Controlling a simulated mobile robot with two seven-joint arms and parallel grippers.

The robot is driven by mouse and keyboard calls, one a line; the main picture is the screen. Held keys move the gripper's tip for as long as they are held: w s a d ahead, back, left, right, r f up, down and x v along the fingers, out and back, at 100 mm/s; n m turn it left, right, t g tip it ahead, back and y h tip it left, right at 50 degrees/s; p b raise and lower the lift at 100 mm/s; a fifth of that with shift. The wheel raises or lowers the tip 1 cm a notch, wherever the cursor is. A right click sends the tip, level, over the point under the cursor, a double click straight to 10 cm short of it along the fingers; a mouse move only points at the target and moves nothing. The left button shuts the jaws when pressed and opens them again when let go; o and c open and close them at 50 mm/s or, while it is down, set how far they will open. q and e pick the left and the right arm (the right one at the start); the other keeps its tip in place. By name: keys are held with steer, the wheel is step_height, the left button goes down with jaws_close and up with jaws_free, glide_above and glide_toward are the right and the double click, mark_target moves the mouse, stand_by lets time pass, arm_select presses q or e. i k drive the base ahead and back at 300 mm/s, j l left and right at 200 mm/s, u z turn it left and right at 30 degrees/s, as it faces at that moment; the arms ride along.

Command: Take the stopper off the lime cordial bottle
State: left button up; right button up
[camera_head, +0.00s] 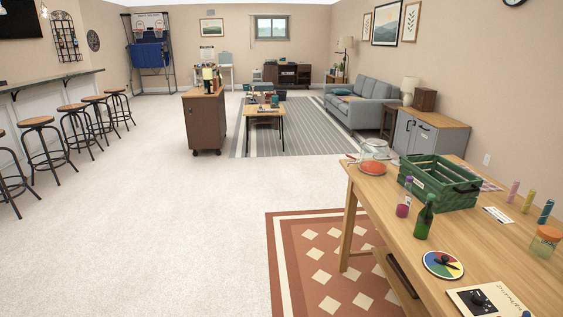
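A dark green bottle (423,221) stands upright on the wooden table (484,240) at the right, in front of the green crate. It may be the lime cordial bottle, but no label is readable. Its narrow top is too small to tell whether a stopper sits in it. A clear bottle with pink contents and a purple top (404,198) stands upright just left of it, apart from it. Neither of my grippers shows in the head view.
A green slatted crate (440,183), a glass dome over something red (373,159), a colour wheel (443,265), a game board (487,299) and an orange-lidded jar (545,241) share the table. A brown cart (204,118) stands farther back. The pale floor (170,230) at left is clear.

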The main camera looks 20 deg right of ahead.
mark_target(423, 225)
steer(key=i+l+z, duration=0.1)
steer(key=i+z, duration=0.2)
steer(key=i, duration=0.3)
steer(key=i+z, duration=0.25)
steer(key=i, duration=0.3)
